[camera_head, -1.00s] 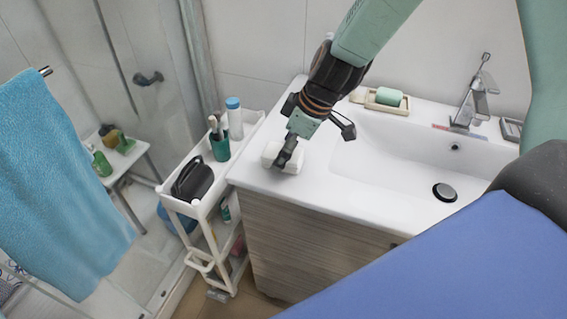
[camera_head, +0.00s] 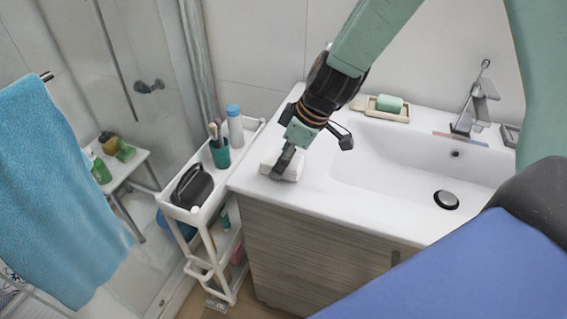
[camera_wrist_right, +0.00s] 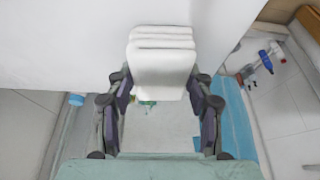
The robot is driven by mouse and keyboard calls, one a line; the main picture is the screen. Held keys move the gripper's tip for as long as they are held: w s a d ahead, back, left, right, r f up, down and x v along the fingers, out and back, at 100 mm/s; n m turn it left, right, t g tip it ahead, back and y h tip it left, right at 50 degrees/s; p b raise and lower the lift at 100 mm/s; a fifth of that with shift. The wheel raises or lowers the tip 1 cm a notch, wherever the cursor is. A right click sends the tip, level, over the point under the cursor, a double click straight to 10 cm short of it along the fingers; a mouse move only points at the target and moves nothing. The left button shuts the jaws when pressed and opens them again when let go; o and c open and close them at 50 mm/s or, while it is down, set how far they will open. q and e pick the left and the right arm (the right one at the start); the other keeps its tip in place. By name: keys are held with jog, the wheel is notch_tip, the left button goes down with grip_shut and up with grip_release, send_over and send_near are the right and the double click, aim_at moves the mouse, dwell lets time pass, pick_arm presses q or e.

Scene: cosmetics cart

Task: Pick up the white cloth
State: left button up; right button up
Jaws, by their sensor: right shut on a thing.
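The white cloth (camera_head: 291,167) is a small folded stack at the left end of the white sink counter. In the right wrist view the cloth (camera_wrist_right: 162,62) shows its folded layers at the far end of the fingers. My right gripper (camera_head: 283,168) is at the cloth's near left side, pointing down, and is shut on it. In the right wrist view the fingers (camera_wrist_right: 161,100) stand on either side of the cloth's near part. I cannot tell whether the cloth is clear of the counter. My left gripper is not in view.
A white cart (camera_head: 200,214) stands left of the counter with a black case (camera_head: 190,186), a green cup (camera_head: 220,153) and a blue-capped bottle (camera_head: 234,125). A soap dish (camera_head: 388,113), faucet (camera_head: 474,105) and basin (camera_head: 400,160) are to the right. A blue towel (camera_head: 55,190) hangs at left.

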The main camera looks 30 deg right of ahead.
jog(key=shift+c, duration=0.7)
jog(key=shift+r+p, duration=0.35)
jog(key=shift+r, duration=0.15)
notch_tip(320, 180, up, 8)
jog(key=p, duration=0.3)
jog(key=shift+f, duration=0.15)
jog(key=shift+r, duration=0.6)
